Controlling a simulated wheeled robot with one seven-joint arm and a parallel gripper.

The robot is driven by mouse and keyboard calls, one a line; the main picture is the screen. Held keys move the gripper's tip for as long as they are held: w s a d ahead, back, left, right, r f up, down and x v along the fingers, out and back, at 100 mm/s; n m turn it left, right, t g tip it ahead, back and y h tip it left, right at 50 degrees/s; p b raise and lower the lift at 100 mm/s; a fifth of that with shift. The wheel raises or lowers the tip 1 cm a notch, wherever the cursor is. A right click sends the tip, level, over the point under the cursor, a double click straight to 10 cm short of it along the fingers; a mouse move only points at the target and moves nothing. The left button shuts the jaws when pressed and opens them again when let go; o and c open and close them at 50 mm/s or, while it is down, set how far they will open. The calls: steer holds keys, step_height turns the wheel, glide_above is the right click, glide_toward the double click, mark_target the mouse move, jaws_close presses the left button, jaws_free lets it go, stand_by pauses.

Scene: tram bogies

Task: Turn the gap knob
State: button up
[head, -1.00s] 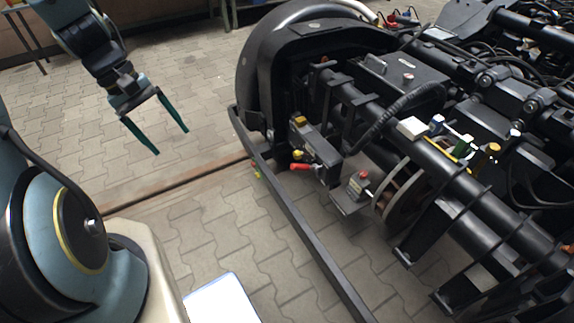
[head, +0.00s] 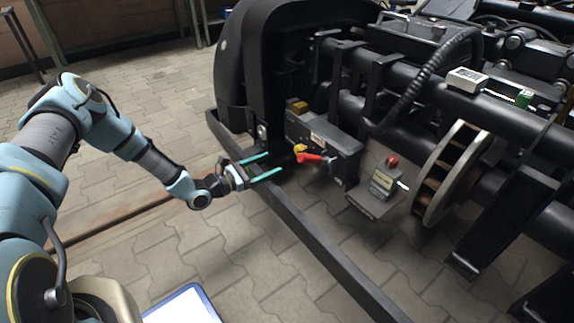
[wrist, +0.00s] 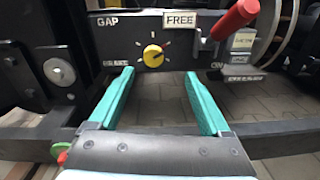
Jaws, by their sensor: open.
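The gap knob is a round yellow knob (wrist: 153,56) on a black panel (wrist: 120,45), beside a label reading GAP, in the wrist view. A dark or red pointer mark shows on its face. In the head view the yellow knob (head: 299,148) sits on the side of the black box (head: 325,140), left of the red handle. My gripper (wrist: 161,85) is open with two green fingers, spread to the left and right of the knob and short of it. In the head view my gripper (head: 274,164) points at the box from the left, with nothing between its fingers.
A red handle (wrist: 235,18) stands out right of the knob, beneath it an ON label. A FREE plate (wrist: 180,20) is above right of the knob. A long dark frame bar (head: 310,245) runs below my gripper. A grey box with a red button (head: 391,161) stands farther right.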

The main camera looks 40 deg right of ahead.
mark_target(297, 152)
steer(key=shift+w+d+f+n+t, duration=0.1)
steer(key=shift+w+f+n+t, duration=0.05)
steer(key=shift+f, duration=0.25)
steer(key=shift+w+d+f+n+t, duration=0.1)
steer(key=shift+f+n+t, duration=0.05)
steer(key=shift+f, duration=0.25)
steer(key=shift+w+d, duration=0.15)
steer(key=shift+d, duration=0.1)
steer(key=d+b, duration=0.1)
steer(key=d, duration=0.2)
steer(key=d+b, duration=0.1)
steer(key=d, duration=0.3)
steer(key=d+b, duration=0.1)
steer(key=d, duration=0.2)
steer(key=shift+s+d, duration=0.15)
steer(key=shift+s, duration=0.15)
steer(key=shift+c, duration=0.3)
jaws_close()
